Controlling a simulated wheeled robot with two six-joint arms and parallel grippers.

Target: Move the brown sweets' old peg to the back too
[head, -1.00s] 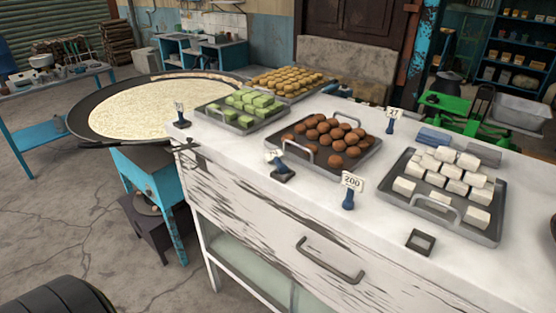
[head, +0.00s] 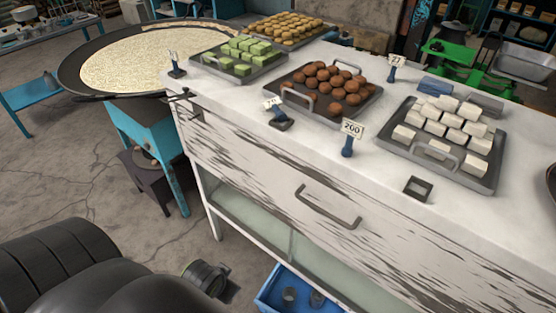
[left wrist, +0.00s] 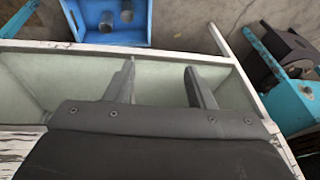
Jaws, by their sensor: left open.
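The tray of brown sweets (head: 283,80) lies mid-counter in the head view. A tilted blue peg (head: 275,114) with a small card and dark square base is in front of its left corner. A blue peg with a "200" card (head: 348,145) stands upright near the front edge, right of it. Another blue peg, with a "27" card (head: 392,71), stands behind the brown tray. I cannot tell from the pictures which is the old peg. My left gripper (left wrist: 160,82) is open and empty in the left wrist view, over the counter's lower glass-like shelf. My right gripper is out of view.
Trays of green sweets (head: 196,63) and white sweets (head: 385,146) flank the brown one. An empty dark square holder (head: 406,188) lies near the front edge. A blue crate (head: 265,298) with grey cylinders sits below. A drawer handle (head: 325,215) protrudes from the counter front.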

